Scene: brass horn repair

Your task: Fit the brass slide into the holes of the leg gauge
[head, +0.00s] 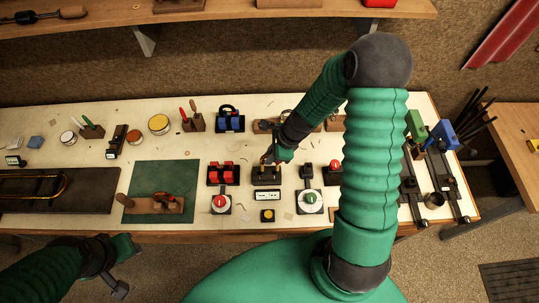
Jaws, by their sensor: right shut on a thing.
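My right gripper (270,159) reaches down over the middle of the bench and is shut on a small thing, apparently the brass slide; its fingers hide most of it. Right below it stands a dark brown block (267,177), which looks like the leg gauge. Its holes are too small to make out, and I cannot tell whether the held piece touches it or is inside it. My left gripper (130,269) is empty, with its fingers apart, low at the left in front of the bench edge.
A red-jawed holder (222,175) stands left of the block, and a small labelled box (267,195) in front. A green mat (150,174) bears a wooden stand. A dark board (95,200) with a long brass tube lies far left.

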